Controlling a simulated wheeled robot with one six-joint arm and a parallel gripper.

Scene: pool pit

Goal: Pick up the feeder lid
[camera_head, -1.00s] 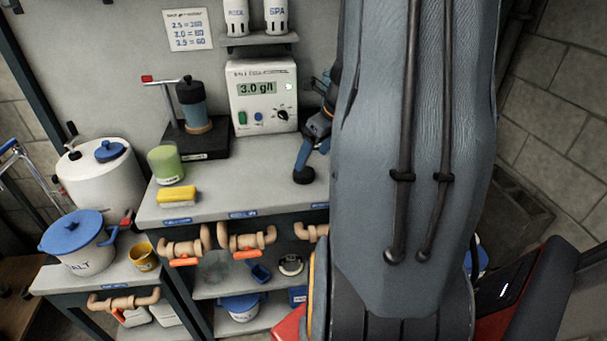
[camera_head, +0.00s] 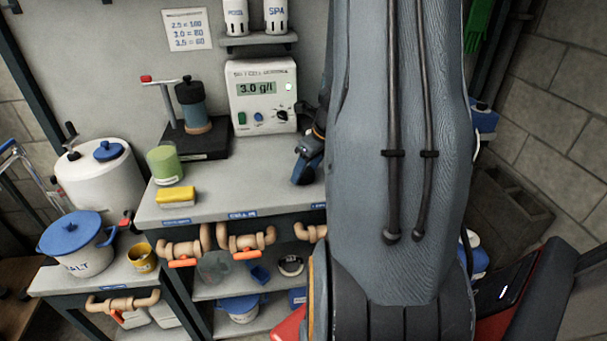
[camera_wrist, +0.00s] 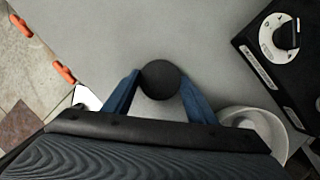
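A black round disc (camera_wrist: 160,78), which looks like the feeder lid or its top, sits between my gripper's two blue fingers in the wrist view, over the grey bench top. My gripper (camera_wrist: 160,92) has one finger on each side, close against the disc's edges. Whether the fingers press on it or only surround it is unclear. In the head view my gripper (camera_head: 308,163) is low over the bench, left of my arm, and the disc is hidden there. A white round container (camera_wrist: 258,128) stands just right of the right finger in the wrist view, partly hidden.
A controller box (camera_head: 262,95) reading 3.0 g/l stands behind my gripper, with a black stand (camera_head: 190,142) to its left. A green cup (camera_head: 166,165) and yellow sponge (camera_head: 176,196) are at the bench's left. The bench's middle (camera_head: 255,180) is clear.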

